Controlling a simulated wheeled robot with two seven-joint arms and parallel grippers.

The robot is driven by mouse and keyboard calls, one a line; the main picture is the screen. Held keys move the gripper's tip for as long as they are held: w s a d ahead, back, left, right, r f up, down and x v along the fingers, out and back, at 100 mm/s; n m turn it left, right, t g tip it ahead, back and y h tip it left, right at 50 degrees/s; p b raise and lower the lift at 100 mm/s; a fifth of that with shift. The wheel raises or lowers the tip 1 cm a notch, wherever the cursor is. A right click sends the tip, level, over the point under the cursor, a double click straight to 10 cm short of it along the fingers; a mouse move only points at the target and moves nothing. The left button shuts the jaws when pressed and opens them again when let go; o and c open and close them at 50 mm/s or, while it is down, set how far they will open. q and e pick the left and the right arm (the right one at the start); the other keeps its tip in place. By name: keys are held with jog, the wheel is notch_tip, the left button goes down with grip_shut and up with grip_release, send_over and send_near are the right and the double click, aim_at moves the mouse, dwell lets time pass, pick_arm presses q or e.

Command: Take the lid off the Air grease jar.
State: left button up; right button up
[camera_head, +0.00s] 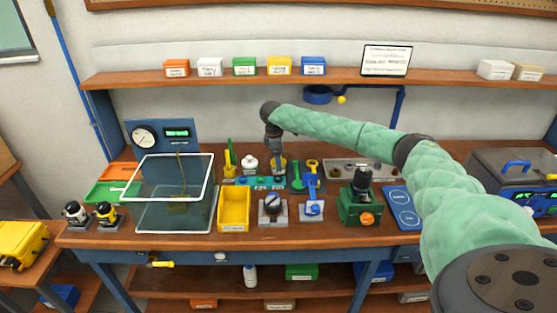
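My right arm comes in from the right in a green padded sleeve. Its gripper (275,148) points down over a small jar with yellow on it (279,167) at the back of the bench. The gripper hides most of that jar, and I cannot tell whether the fingers touch it or are open or shut. A white jar (250,164) stands just to its left. The labels are too small to read, so I cannot tell which is the Air grease jar. My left gripper is not in view.
A teal rack (262,182) lies in front of the jars. A yellow bin (234,210), a clear-walled test enclosure (176,214) with a gauge, and a green device (360,206) stand on the bench. A shelf (340,74) with several small boxes runs above.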

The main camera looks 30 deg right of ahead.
jog(key=shift+c, duration=0.4)
jog(key=c, duration=0.7)
jog(key=shift+r, duration=0.2)
